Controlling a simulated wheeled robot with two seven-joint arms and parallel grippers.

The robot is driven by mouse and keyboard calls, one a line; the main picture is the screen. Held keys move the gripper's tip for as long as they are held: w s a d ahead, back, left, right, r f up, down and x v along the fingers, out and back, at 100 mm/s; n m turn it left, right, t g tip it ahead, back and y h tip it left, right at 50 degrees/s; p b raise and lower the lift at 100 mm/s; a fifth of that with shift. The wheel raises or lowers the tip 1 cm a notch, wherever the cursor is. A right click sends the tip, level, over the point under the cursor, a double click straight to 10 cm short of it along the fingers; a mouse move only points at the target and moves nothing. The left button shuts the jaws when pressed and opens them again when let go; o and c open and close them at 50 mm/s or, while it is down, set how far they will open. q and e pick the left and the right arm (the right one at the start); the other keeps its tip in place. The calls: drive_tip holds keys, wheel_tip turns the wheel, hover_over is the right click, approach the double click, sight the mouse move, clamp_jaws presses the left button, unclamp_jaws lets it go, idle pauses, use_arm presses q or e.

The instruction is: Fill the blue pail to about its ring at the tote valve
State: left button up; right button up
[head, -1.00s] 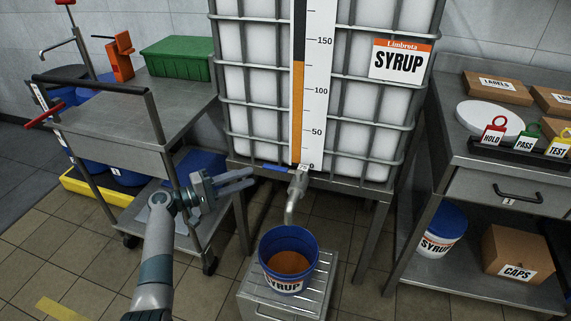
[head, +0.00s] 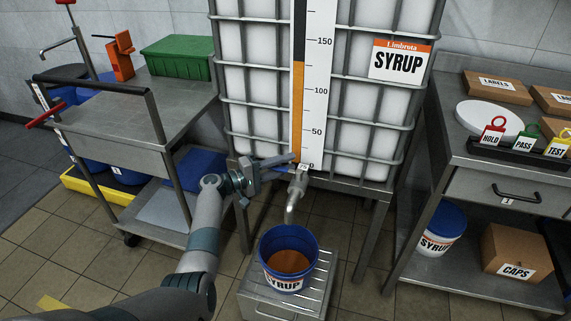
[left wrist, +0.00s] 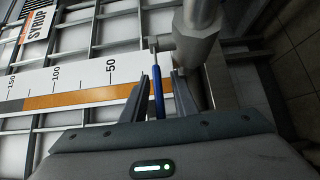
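The blue pail (head: 271,250) stands upright on a low metal stand under the tote valve (head: 298,184). Brown-orange syrup (head: 289,262) lies inside it, well below the rim. I cannot make out the ring inside, and no falling stream shows clearly below the spout (head: 290,212). The valve's blue handle (left wrist: 158,92) points left from the valve in the head view, mostly hidden by my gripper. My left gripper (head: 280,163) is at the handle. In the left wrist view its open fingers (left wrist: 162,88) stand on either side of the handle, with gaps. My right gripper is out of view.
The caged syrup tote (head: 345,100) has a level scale (head: 298,100) on its front. A steel cart (head: 110,115) stands left. A bench (head: 462,168) with tags and boxes stands right, another syrup pail (head: 441,228) on its lower shelf. Floor between stand and bench is clear.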

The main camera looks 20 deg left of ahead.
use_arm(q)
clamp_jaws()
idle(1.5)
